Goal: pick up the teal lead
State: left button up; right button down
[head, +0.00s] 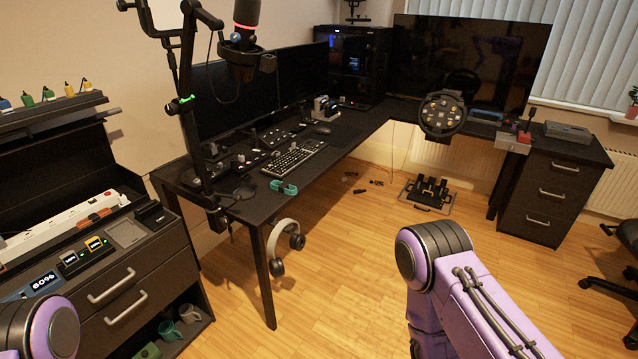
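A small teal coiled bundle (283,187), which looks like the teal lead, lies on the near edge of the black desk (338,148), just in front of the keyboard. Nothing is touching it from above. My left arm shows only as a rounded joint in the bottom left corner, and my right arm shows as purple links at the bottom right. Neither gripper is in the picture, so I cannot see their fingers, and both arms' visible parts are well apart from the teal bundle.
The keyboard (295,158) lies behind the teal bundle. A black microphone-arm post (192,140) stands to its left. Headphones (285,247) hang below the desk edge. A dark drawer cabinet (120,285) stands at left. The wooden floor (340,270) before the desk is mostly clear.

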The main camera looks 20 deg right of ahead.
aim_at(284, 187)
jog(key=z, duration=0.6)
jog(key=i, duration=0.85)
jog(key=z, duration=0.3)
